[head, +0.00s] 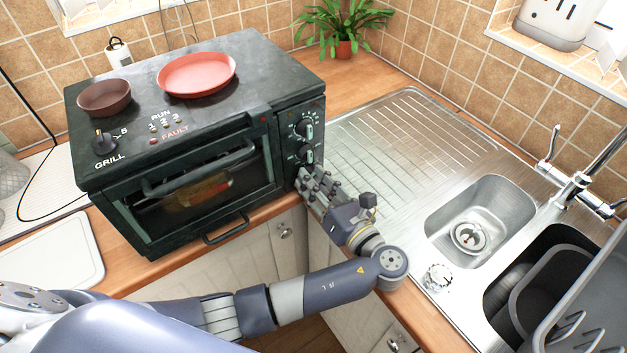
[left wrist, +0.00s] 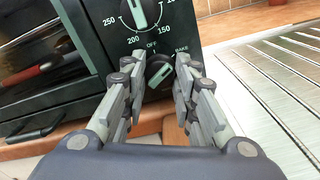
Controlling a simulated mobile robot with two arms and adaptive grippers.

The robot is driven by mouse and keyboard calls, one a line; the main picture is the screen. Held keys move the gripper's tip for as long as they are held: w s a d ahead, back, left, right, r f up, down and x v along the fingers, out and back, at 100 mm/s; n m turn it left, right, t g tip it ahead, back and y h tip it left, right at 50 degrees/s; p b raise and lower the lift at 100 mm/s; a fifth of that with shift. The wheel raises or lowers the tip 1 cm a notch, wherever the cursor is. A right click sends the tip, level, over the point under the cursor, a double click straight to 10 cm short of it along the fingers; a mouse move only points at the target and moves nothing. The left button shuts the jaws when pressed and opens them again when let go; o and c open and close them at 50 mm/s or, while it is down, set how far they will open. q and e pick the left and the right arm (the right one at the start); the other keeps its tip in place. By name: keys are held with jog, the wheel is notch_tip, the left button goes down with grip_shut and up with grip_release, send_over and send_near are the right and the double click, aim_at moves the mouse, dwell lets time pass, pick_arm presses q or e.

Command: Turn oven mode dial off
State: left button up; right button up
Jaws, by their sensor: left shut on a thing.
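The oven mode dial (left wrist: 160,72) is the lower knob on the oven's front panel. It also shows in the head view (head: 305,153), just above my fingertips. In the left wrist view its pale bar slants from lower left to upper right, to the BAKE side of the OFF mark above it. My left gripper (head: 310,177) reaches the panel from below and in front. The fingertip contact is partly hidden. My right gripper is in neither view.
The black oven (head: 200,120) carries a red plate (head: 197,73) and a brown bowl (head: 105,97) on top. A temperature dial (left wrist: 140,12) sits above the mode dial. The steel drainer (head: 410,140) is clear on the right, with a tap (head: 575,185) beyond.

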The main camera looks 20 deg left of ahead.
pick_arm(q)
jog(key=shift+c, duration=0.6)
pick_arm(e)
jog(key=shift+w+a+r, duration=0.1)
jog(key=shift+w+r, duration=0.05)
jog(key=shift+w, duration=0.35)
pick_arm(q)
jog(key=n+p, duration=0.1)
jog(key=n, duration=0.1)
jog(key=shift+n, duration=0.4)
jog(key=n, duration=0.2)
jog(key=shift+n+p, duration=0.35)
jog(key=shift+n, duration=0.05)
jog(key=n, duration=0.3)
jog(key=shift+c, duration=0.2)
jog(key=shift+n+b, duration=0.65)
jog(key=shift+n, duration=0.95)
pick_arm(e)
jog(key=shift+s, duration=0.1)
